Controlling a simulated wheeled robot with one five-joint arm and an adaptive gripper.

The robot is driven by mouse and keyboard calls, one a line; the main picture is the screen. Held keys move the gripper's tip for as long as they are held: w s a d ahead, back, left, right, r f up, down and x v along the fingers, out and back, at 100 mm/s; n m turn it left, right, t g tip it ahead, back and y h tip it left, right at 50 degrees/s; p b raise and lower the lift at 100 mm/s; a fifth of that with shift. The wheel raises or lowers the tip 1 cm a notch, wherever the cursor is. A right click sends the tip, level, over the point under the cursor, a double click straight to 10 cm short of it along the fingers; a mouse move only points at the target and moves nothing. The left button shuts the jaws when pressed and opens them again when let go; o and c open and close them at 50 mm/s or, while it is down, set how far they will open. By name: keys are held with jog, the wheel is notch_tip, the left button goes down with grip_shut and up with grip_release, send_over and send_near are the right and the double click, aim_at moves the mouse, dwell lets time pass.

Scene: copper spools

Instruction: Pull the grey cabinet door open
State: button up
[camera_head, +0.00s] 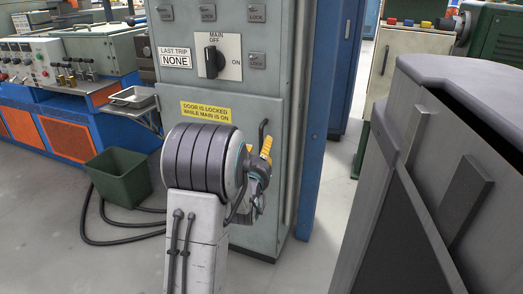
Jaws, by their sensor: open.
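The grey cabinet (258,190) stands in the middle, and its door looks shut. A yellow label (206,111) on it says the door is locked while main is on. Above is a main switch (214,62) with a black knob standing upright, in line with the OFF mark. A dark upright handle (263,133) is at the door's right side, partly hidden. My gripper (264,170), with yellow parts, is open in front of the door by the handle. I cannot tell whether it touches the handle. My arm hides the lower middle of the door.
A green bin (118,178) and a dark hose (98,237) are on the floor to the left. A small metal tray (133,97) sticks out left of the cabinet. A blue post (327,110) stands right of it. A large grey shape blocks the right foreground.

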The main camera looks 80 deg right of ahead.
jog(key=shift+s+d+b, duration=0.1)
jog(key=shift+d+b, duration=0.25)
jog(key=shift+d, duration=1.4)
jog(key=shift+o, duration=0.2)
grip_shut()
